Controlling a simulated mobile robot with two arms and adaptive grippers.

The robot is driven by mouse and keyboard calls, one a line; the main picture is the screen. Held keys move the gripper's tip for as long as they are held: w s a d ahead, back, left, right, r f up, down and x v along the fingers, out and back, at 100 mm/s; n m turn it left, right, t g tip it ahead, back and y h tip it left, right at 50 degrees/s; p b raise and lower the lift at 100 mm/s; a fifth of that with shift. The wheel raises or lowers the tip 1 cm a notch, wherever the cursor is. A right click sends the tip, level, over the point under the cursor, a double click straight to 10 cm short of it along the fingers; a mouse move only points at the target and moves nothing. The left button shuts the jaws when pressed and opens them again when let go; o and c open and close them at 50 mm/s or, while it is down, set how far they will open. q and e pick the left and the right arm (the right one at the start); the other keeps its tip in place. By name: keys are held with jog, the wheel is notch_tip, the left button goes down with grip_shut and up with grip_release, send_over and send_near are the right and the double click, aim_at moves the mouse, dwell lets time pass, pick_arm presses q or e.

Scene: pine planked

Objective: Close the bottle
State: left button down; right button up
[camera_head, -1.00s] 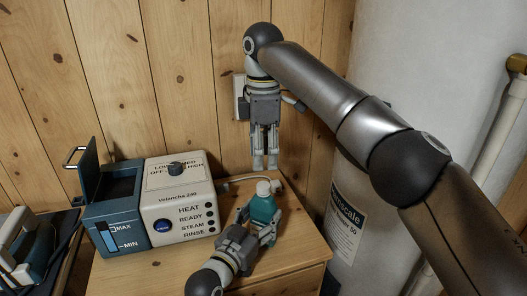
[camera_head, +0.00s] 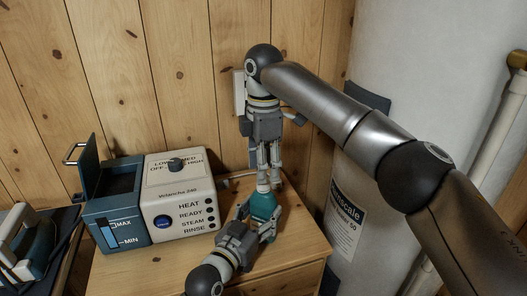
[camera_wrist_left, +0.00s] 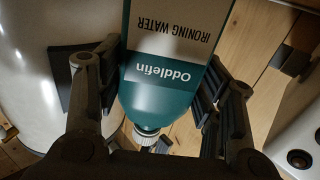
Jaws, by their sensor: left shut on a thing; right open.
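The teal bottle (camera_head: 264,205) stands upright on the wooden cabinet top. In the left wrist view the bottle (camera_wrist_left: 165,80) appears upside down, labelled "Oddlefin" and "IRONING WATER". My left gripper (camera_head: 257,220) is shut on the bottle's body, one finger on each side. The white cap (camera_head: 263,187) is at the bottle's top; how tightly it sits cannot be seen. A pale ribbed part shows by the neck in the left wrist view. My right gripper (camera_head: 268,178) points down from above, open, its fingertips at the cap, partly hiding it.
A cream and teal steam appliance (camera_head: 178,205) with a raised tank lid stands left of the bottle. A wall socket (camera_head: 239,93) is behind my right gripper. A white cylindrical tank (camera_head: 400,75) stands at the right. The cabinet top (camera_head: 160,268) is clear at the front.

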jog(key=shift+f, duration=1.8)
grip_shut()
jog(key=m, duration=0.7)
jog(key=shift+a, duration=0.1)
jog(key=m, duration=0.5)
jog(key=shift+o, duration=0.7)
grip_release()
notch_tip(320, 180, up, 12)
